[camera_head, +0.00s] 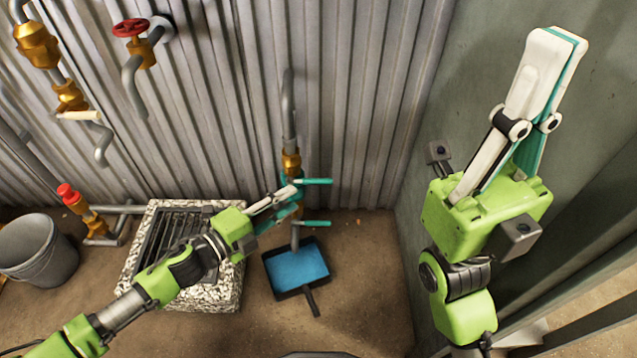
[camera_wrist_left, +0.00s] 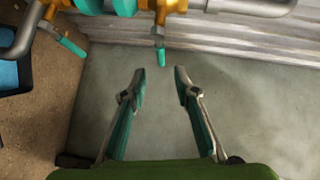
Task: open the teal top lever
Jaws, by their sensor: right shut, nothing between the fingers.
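The teal top lever (camera_head: 314,181) sticks out to the right from a brass valve (camera_head: 291,161) on the grey vertical pipe by the corrugated wall. In the left wrist view the top lever (camera_wrist_left: 160,55) points down, just beyond and between my fingertips. My left gripper (camera_head: 297,198) is open beside the pipe; its open fingers (camera_wrist_left: 159,76) show in the wrist view, with no visible contact on the lever. A lower teal lever (camera_head: 314,223) sits beneath; it also shows in the wrist view (camera_wrist_left: 70,45). My right gripper (camera_head: 558,38) is shut and empty, raised at the right.
A blue-filled pan (camera_head: 297,268) lies below the pipe. A stone-edged drain grate (camera_head: 222,298) is under my left arm. A grey bucket (camera_head: 35,250) and a red-capped valve (camera_head: 72,198) stand left. A red handwheel tap (camera_head: 131,28) is on the wall.

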